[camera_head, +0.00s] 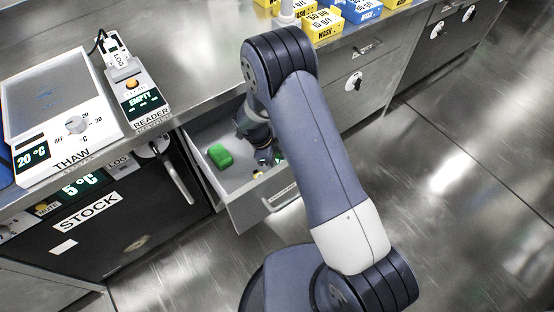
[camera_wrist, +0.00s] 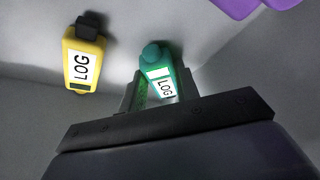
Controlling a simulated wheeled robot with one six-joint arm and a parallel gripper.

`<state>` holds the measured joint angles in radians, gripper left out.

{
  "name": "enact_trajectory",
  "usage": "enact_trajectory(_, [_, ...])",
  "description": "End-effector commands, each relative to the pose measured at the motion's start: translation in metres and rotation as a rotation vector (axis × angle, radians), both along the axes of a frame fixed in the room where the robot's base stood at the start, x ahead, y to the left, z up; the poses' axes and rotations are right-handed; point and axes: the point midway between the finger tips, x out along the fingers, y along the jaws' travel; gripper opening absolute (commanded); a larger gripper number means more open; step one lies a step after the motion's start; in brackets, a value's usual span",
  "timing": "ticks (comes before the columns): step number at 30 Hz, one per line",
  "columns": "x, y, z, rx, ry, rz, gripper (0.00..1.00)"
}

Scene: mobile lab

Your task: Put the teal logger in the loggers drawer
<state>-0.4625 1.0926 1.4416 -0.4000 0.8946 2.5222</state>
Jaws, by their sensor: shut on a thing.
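The teal logger (camera_wrist: 156,62), with a white LOG label, is between the fingers of my gripper (camera_wrist: 160,90) in the wrist view. My gripper is shut on it. In the head view my gripper is down inside an open grey drawer (camera_head: 240,180) below the counter; my arm hides part of it. A yellow logger (camera_wrist: 83,60) with a LOG label lies to the left of the teal one on a grey surface. I cannot tell whether the teal logger touches the drawer floor. No drawer name is readable.
A green block (camera_head: 220,155) lies in the drawer's left part. A purple thing (camera_wrist: 238,6) shows at the wrist view's top edge. The STOCK unit (camera_head: 100,220) stands left of the drawer. The THAW plate (camera_head: 60,110) and READER (camera_head: 137,90) are on the counter above.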

Motion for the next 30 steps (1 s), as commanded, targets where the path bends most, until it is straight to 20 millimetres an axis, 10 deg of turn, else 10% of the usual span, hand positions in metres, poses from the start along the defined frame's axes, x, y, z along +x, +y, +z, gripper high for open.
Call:
enact_trajectory(6, [0.000,0.000,-0.004,0.000,0.000,0.000,0.08])
enact_trajectory(7, [0.000,0.000,-0.002,0.000,0.000,0.000,0.33])
enact_trajectory(14, [0.000,0.000,-0.002,0.000,0.000,0.000,0.51])
enact_trajectory(30, [0.003,0.013,0.032,0.001,-0.003,0.003,0.52])
